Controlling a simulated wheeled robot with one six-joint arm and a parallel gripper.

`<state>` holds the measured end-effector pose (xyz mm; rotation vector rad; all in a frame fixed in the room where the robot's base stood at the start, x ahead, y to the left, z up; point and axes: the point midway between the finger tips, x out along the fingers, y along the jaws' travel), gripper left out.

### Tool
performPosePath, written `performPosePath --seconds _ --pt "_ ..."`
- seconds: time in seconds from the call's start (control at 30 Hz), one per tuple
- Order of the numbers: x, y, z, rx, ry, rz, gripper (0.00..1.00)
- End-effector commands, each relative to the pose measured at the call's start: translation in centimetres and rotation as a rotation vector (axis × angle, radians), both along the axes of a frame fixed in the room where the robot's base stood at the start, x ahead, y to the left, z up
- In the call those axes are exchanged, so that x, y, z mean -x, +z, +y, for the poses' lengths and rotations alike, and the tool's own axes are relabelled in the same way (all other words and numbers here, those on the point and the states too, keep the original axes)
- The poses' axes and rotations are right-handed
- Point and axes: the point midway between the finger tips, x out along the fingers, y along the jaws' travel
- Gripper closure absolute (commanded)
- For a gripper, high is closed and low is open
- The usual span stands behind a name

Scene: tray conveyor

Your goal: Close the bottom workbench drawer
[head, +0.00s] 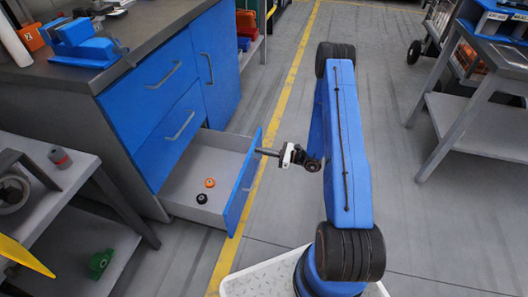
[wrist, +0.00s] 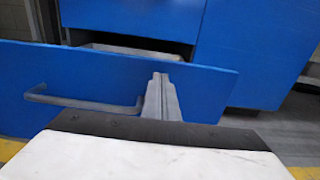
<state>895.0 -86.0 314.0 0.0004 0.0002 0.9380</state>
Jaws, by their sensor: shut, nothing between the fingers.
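The bottom workbench drawer (head: 228,150) stands pulled out from the blue and grey workbench in the head view. An orange knob-like part (head: 209,183) and a black one (head: 202,199) lie inside it. Its blue front panel (wrist: 220,88) and grey bar handle (wrist: 85,102) show in the wrist view. My gripper (head: 262,151) is at the outer side of the drawer front, near its upper edge. In the wrist view the gripper (wrist: 161,80) has its fingers together, right of the handle, with the tips at the panel. Whether they touch it I cannot tell.
Two closed drawers (head: 150,75) sit above, beside a closed cupboard door (head: 215,65). A grey shelf rack (head: 75,180) stands at the left, near the open drawer. A table (head: 495,125) stands at the right. The floor (head: 400,220) around my arm is clear.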

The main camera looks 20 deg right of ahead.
Motion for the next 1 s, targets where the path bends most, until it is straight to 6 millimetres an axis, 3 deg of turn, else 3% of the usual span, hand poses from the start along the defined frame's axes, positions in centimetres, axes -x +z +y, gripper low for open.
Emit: performPosePath --seconds 0.27,1.0 --pt "-3.2 0.0 4.7 0.0 0.007 -0.001 1.0" --pt "-15.0 0.1 20.7 0.0 0.005 -0.003 1.0"
